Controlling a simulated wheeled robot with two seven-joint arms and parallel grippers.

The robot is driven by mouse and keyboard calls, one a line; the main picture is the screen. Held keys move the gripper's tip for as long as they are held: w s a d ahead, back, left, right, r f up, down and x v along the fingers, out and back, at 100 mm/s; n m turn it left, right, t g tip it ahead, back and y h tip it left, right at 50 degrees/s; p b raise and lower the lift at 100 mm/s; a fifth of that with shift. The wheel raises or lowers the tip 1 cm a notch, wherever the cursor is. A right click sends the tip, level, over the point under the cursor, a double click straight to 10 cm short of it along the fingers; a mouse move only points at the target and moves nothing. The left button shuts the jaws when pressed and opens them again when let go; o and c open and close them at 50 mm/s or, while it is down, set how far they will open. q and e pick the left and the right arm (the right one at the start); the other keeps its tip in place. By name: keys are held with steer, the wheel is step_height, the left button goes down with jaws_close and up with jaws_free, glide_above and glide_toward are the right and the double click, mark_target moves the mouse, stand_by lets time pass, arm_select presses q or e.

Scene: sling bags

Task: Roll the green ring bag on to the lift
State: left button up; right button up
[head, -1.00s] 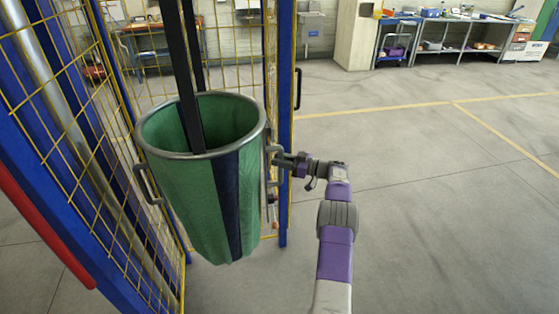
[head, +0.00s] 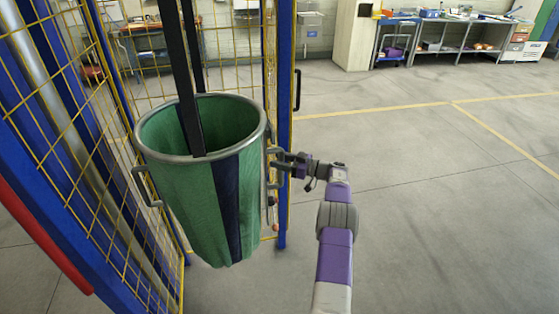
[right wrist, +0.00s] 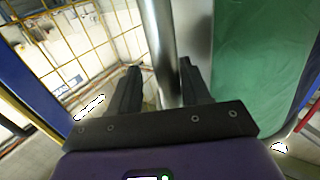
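The green ring bag (head: 187,205) is a tall green bag with a dark blue stripe and a grey metal ring rim. It hangs upright from black straps (head: 184,75) in the head view. A metal handle (head: 147,187) sticks out on its left side. My right gripper (head: 282,164) is at the handle on its right side. In the right wrist view the metal handle bar (right wrist: 165,40) passes between the two fingers (right wrist: 158,80), with the green cloth (right wrist: 255,60) at the right. My left gripper is out of view. I cannot tell which part is the lift.
A cage of yellow mesh (head: 95,150) with blue posts (head: 284,215) stands left of and behind the bag. A red bar (head: 45,245) runs along the lower left. Open floor (head: 430,190) lies to the right. Workbenches (head: 450,42) and a pale cabinet (head: 354,38) stand far back.

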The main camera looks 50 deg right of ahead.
steer(key=v, duration=0.7)
steer(key=shift+s, duration=0.15)
stand_by(1.1)
